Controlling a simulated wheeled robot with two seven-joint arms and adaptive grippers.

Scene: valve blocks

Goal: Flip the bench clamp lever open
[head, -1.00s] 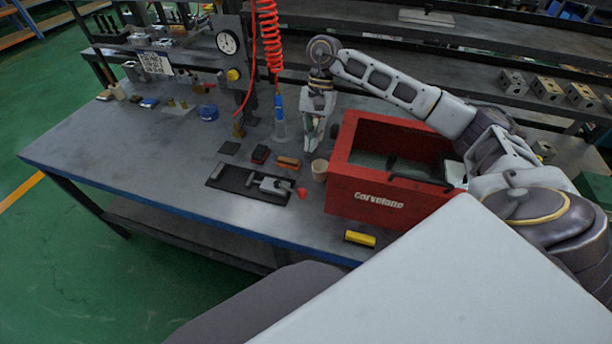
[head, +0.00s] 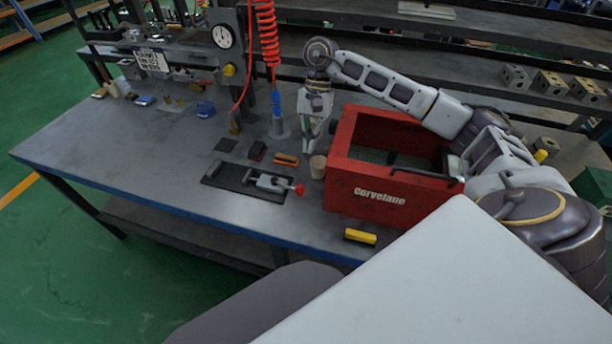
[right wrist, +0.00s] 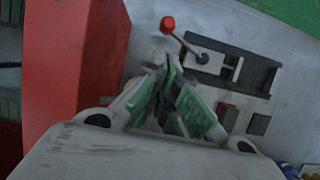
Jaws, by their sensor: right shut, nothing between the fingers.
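The bench clamp (head: 240,178) lies on a dark base plate on the workbench, left of the red box. Its lever ends in a red knob (head: 299,189) at the right end, toward the box. The clamp (right wrist: 225,65) also shows in the right wrist view, with its thin lever and red knob (right wrist: 167,24) beyond the fingertips. My right gripper (head: 308,148) is shut and empty, fingers pointing down, above the bench behind the clamp and left of the box. Its green-padded fingers (right wrist: 165,100) show in the right wrist view, apart from the lever. My left gripper is out of view.
The red box (head: 380,195) stands close on the right, with a beige cup (head: 317,167) beside it. Small dark and orange blocks (head: 286,159) lie behind the clamp. The bench left of the clamp is clear.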

